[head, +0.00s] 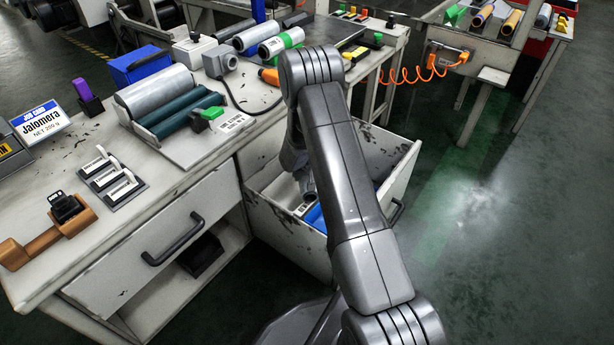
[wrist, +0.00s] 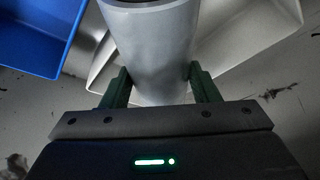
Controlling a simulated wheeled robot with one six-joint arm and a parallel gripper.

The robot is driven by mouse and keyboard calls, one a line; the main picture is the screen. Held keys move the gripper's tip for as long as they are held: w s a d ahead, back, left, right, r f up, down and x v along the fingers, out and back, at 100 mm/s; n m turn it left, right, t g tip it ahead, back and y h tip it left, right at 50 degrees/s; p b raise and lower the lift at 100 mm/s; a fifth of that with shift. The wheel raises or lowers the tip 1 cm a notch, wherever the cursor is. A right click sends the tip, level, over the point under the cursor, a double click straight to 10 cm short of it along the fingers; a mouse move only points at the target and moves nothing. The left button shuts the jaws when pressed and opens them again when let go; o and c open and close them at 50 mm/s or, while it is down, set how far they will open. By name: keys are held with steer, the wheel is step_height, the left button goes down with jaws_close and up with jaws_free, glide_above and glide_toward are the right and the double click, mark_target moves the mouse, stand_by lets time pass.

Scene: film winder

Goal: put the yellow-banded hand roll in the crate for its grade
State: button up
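In the wrist view, a pale grey roll (wrist: 155,60) stands between the dark green fingers of my gripper (wrist: 160,88). Both fingers appear to press on its sides. No yellow band shows on the visible part of it. In the head view, my gripper reaches down into the open drawer (head: 400,170) of the bench, and my arm hides most of it. A blue crate (wrist: 35,35) lies at upper left in the wrist view. A white crate (wrist: 240,30) lies behind and right of the roll. The blue crate also shows low in the drawer (head: 315,215).
On the bench (head: 60,270) stand a film winder with grey and teal rollers (head: 160,95), a green-banded roll (head: 280,43) and a blue box (head: 140,64). A closed drawer (head: 150,260) is left of the open one. Clear floor (head: 480,230) lies to the right.

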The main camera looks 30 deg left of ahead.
steer(key=o, duration=0.3)
steer(key=shift+o, duration=0.2)
steer(key=shift+r+p, duration=0.55)
steer(key=shift+p, duration=0.1)
steer(key=p+v, duration=0.3)
steer(key=v, duration=0.9)
steer(key=shift+w, duration=0.1)
